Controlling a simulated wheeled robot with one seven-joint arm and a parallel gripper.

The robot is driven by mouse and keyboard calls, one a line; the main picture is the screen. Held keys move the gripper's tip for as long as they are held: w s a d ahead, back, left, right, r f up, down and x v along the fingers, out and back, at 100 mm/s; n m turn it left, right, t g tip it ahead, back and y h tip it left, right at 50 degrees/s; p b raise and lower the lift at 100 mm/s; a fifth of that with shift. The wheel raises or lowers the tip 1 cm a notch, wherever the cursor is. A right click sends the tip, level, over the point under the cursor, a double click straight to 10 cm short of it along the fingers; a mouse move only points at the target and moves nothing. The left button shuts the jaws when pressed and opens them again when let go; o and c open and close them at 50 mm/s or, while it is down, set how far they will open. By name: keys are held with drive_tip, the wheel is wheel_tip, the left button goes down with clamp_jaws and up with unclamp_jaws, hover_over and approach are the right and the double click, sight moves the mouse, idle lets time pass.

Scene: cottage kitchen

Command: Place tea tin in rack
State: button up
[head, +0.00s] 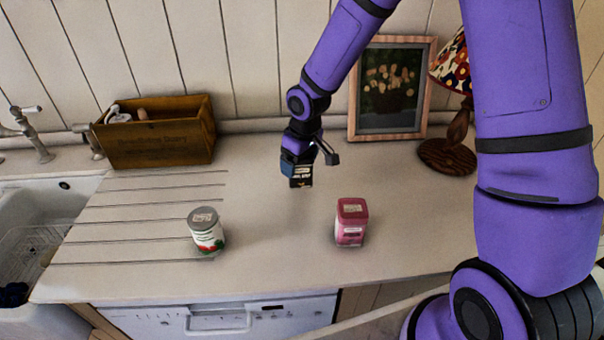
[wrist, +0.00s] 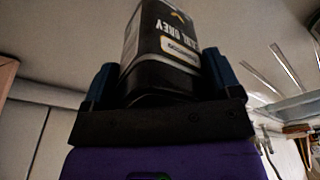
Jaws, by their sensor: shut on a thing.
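The tea tin (head: 301,178) is dark, with a pale label band. In the wrist view the tin (wrist: 165,60) shows black with "Earl Grey" lettering, between the two blue fingers. My gripper (head: 308,160) is shut on it, near the middle of the counter. It appears to be held above the counter, but the gap is hard to judge. Part of the tin is hidden by the fingers. A wire rack (head: 38,248) sits in the sink at the far left, well away from my gripper and partly cut off by the picture edge.
A wooden box (head: 160,148) with items inside stands at the back left. A white-and-green jar (head: 206,232) and a pink tin (head: 351,222) stand on the front counter. A framed picture (head: 391,88) and a lamp (head: 450,150) are behind. Grooved counter at left is mostly clear.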

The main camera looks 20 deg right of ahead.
sight(300, 174)
drive_tip(key=shift+f, duration=2.15)
drive_tip(key=shift+f, duration=0.1)
drive_tip(key=o, duration=0.9)
drive_tip(key=r, duration=0.4)
drive_tip(key=s+r, duration=0.1)
drive_tip(key=r, duration=0.3)
drive_tip(key=d+r, duration=0.1)
drive_tip(key=r, duration=0.3)
drive_tip(key=shift+s+r, duration=0.15)
drive_tip(key=shift+s, duration=0.2)
drive_tip(key=s+d+r+m+t+h, duration=0.1)
drive_tip(key=s+d+r+m, duration=0.15)
drive_tip(key=s+r, duration=0.35)
drive_tip(key=s+d+r+m+t, duration=0.1)
drive_tip(key=s+d+r, duration=0.3)
drive_tip(key=s+r, duration=0.25)
drive_tip(key=s+d+r+m+t+h, duration=0.1)
drive_tip(key=s+d+r+m, duration=0.15)
drive_tip(key=s+r, duration=0.3)
drive_tip(key=shift+m+t+y, duration=0.3)
drive_tip(key=shift+m+y, duration=0.1)
drive_tip(key=shift+y, duration=0.1)
drive_tip(key=s+d+r, duration=0.1)
drive_tip(key=s, duration=0.2)
drive_tip(key=s+r, duration=0.1)
drive_tip(key=s, duration=0.2)
drive_tip(key=s+d+r, duration=0.1)
drive_tip(key=s, duration=0.2)
drive_tip(key=shift+d+r, duration=0.1)
drive_tip(key=shift+d, duration=0.25)
